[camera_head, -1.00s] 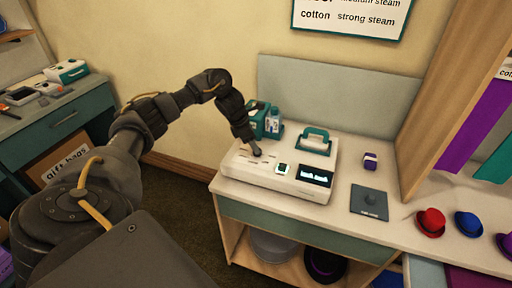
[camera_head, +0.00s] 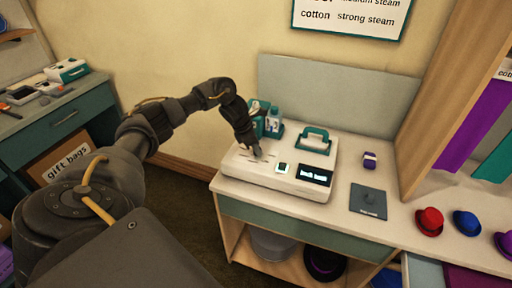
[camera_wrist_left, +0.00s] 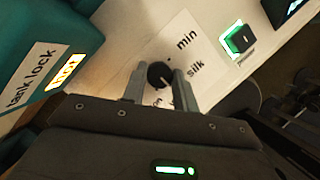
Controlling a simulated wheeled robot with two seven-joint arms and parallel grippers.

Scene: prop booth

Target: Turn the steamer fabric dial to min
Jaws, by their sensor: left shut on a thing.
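The steamer (camera_head: 230,165) is a white box on the counter with a lit display (camera_head: 314,175) whose text is too small to read surely. Its fabric dial (camera_wrist_left: 159,72) is a small black knob in the left wrist view. The printed word "min" lies above and right of it, "silk" to its right; other labels are partly hidden by the fingers. I cannot tell where the dial points. My left gripper (camera_wrist_left: 158,84) is shut on the dial, one finger on each side. It also shows in the head view (camera_head: 256,153). My right gripper is not in view.
A lit green switch (camera_wrist_left: 238,40) sits near the dial. A teal part labelled "tank lock" (camera_wrist_left: 32,77) with a glowing indicator stands close by on the left.

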